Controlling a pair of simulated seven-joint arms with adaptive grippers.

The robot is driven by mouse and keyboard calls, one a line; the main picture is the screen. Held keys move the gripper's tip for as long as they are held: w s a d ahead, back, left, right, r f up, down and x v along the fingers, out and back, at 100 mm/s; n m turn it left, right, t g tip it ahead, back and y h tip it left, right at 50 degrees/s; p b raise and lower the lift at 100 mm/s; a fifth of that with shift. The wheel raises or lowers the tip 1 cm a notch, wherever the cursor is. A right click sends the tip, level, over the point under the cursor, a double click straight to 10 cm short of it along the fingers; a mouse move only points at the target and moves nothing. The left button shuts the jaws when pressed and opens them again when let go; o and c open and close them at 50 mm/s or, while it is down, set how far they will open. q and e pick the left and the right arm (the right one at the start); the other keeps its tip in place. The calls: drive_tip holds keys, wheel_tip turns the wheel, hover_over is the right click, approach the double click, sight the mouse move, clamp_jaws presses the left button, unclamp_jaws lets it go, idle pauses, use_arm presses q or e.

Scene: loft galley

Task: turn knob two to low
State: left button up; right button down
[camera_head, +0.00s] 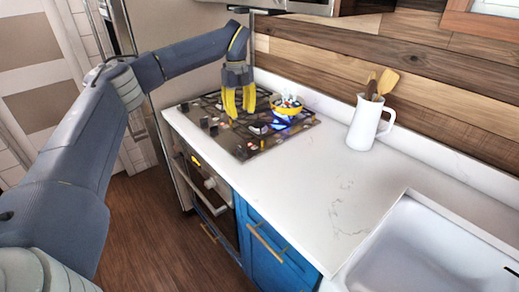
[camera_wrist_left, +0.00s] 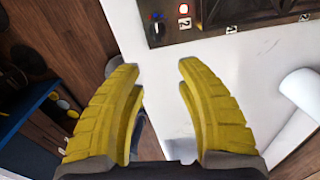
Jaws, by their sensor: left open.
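The knob's exact setting is too small to tell. My left gripper (camera_head: 240,112) has yellow fingers pointing down over the cooktop. In the wrist view its fingers (camera_wrist_left: 158,70) are spread and empty, with the knob beyond the gap, apart from them. My right gripper is out of view.
A white pitcher (camera_head: 364,124) with wooden utensils stands behind. The counter (camera_head: 290,175) between cooktop and sink (camera_head: 425,255) is clear.

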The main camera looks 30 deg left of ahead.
sight(242, 149)
use_arm(q)
wheel_tip(242, 149, down, 17)
drive_tip(key=shift+a+r, duration=0.1)
idle(0.7)
drive_tip(key=shift+o, duration=0.3)
clamp_jaws()
